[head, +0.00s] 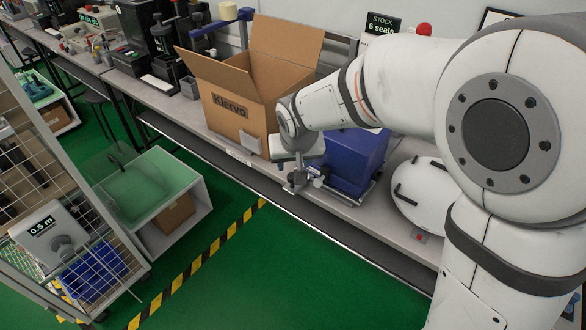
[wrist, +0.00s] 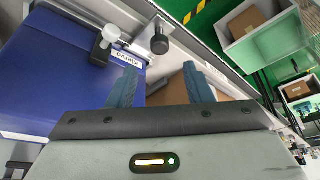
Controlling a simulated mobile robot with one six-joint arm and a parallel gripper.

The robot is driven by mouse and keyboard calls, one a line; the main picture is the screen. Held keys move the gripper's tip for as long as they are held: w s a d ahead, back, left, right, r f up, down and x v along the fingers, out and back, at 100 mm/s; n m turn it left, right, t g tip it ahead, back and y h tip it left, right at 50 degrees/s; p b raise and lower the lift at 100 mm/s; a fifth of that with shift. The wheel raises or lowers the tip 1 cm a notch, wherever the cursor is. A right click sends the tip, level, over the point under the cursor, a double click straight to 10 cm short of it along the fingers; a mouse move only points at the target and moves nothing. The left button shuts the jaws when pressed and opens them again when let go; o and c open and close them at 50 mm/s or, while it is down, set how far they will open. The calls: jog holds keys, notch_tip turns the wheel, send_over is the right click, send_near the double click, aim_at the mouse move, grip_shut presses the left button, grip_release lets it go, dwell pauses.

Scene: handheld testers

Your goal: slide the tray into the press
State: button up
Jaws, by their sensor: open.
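A blue machine (head: 357,158), which looks like the press, stands on the bench beside my gripper (head: 298,180). It fills the left of the wrist view (wrist: 60,70), with a white label (wrist: 127,58) on its edge. A white-ended handle (wrist: 110,34) and a black knob (wrist: 160,42) show beyond my fingertips. My gripper is open in the wrist view (wrist: 160,72), with nothing between its fingers. My gripper hangs at the left front of the blue machine, over the bench's front edge. I cannot make out the tray clearly; my wrist hides part of the machine's front.
An open cardboard box (head: 235,108) stands left of my gripper, close to it. A round white plate with black handles (head: 427,190) lies to the right. A white cabinet (head: 178,208) and a wire rack (head: 75,215) stand across the green floor.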

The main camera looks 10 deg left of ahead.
aim_at(292, 174)
jog(key=x, duration=0.7)
jog(key=shift+f, duration=0.15)
grip_shut()
dwell(0.3)
